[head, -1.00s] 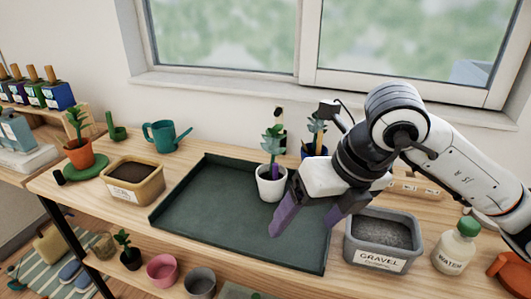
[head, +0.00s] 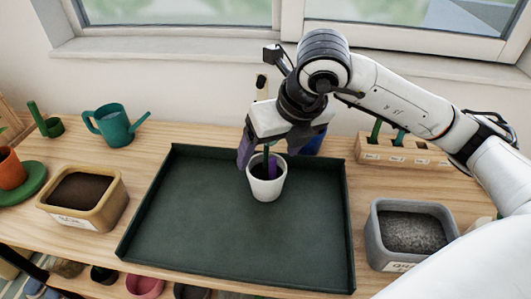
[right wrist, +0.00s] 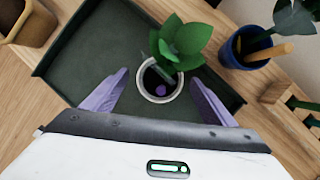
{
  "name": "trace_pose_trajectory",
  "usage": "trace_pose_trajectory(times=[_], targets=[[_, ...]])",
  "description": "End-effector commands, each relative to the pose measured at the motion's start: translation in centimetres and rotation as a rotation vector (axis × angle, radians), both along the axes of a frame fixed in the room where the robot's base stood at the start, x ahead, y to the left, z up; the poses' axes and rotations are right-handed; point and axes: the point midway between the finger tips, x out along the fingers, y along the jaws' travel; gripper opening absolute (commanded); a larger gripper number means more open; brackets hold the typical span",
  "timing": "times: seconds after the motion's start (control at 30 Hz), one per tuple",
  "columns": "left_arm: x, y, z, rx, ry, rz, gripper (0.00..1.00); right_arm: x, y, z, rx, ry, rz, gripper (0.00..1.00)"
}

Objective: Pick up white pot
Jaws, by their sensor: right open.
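The white pot (head: 266,188) stands upright on the dark green tray (head: 190,235), near its back edge. It holds dark soil and a purple piece, and its leafy green plant (right wrist: 182,42) shows clearly in the right wrist view. My right gripper (head: 262,160) is open at the pot, its hand hiding most of the plant in the head view. In the right wrist view the pot's rim (right wrist: 146,94) lies between the two spread purple fingers, with a gap on each side. My left gripper is not in view.
A blue pot (right wrist: 236,54) stands close behind the tray. A gravel bin (head: 385,245) is at the right, a wooden holder (head: 375,152) behind it. A soil bin (head: 112,210) and a teal watering can (head: 117,128) are at the left. The tray's front is clear.

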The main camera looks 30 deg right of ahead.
Motion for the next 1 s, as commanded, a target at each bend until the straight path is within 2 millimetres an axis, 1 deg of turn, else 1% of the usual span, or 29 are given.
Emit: trace_pose_trajectory(times=[0.2,0.3,0.4,0.6,0.67,0.7,0.93,1.0], targets=[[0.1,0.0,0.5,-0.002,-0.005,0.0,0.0,0.9,-0.2,-3.1,-0.001,0.005,-0.001,0.79],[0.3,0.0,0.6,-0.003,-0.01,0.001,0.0,1.4,0.0,-4.1,-0.001,0.004,0.0,0.79],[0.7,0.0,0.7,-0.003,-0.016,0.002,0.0,1.6,0.0,-4.6,0.0,0.002,0.001,0.79],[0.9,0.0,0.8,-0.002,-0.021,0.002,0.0,1.7,0.0,-4.6,0.0,0.001,0.001,0.79],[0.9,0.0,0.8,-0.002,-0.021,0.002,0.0,1.7,0.0,-4.6,0.0,0.001,0.001,0.71],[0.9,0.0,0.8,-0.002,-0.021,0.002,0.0,1.7,0.0,-4.6,0.0,0.001,0.001,0.64],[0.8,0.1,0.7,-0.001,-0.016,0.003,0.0,1.7,0.0,-4.6,0.0,0.001,0.001,0.25],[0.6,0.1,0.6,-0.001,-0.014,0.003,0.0,1.7,0.0,-4.4,0.001,-0.003,0.0,0.24]])
